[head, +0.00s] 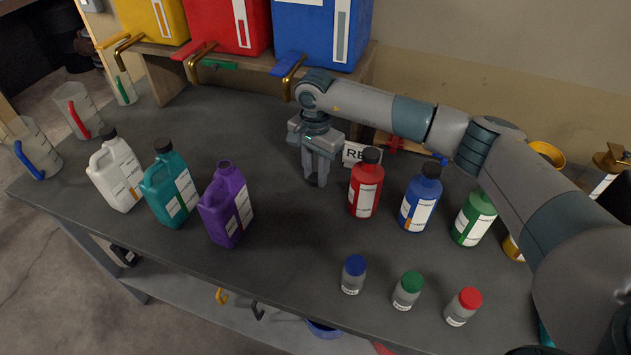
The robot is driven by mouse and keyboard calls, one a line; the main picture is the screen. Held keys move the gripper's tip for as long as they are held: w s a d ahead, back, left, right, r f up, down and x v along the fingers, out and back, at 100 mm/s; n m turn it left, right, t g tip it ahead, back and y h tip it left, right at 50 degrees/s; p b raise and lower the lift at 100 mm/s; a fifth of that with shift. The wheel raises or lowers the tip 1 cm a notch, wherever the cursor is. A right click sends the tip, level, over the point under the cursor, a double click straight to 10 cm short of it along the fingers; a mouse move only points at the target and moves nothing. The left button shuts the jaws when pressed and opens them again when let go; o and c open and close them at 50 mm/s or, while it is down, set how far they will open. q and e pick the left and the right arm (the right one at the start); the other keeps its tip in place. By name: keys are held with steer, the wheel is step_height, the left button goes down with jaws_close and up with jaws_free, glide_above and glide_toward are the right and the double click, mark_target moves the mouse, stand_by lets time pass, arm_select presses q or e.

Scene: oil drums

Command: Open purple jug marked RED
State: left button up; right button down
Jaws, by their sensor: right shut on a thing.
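The purple jug (228,207) stands upright on the dark table in the head view, left of the middle. Its neck is bare, with no black cap like those on the white and teal jugs. I cannot read the name RED on its label. My right gripper (316,181) is to the right of the jug and apart from it, pointing down. It is shut on a small dark thing between its fingertips, which looks like a black cap (313,180). My left gripper is not in view.
White (117,175) and teal (169,187) jugs stand left of the purple one. Red (366,188), blue (419,202) and green (474,218) bottles stand right, with a partly hidden sign (354,153) behind. Three small jars are in front. The table middle is clear.

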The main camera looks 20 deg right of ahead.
mark_target(315, 177)
steer(key=shift+f, duration=1.75)
steer(key=shift+f, duration=0.1)
steer(key=c, duration=1.4)
jaws_free()
steer(key=shift+r, duration=0.2)
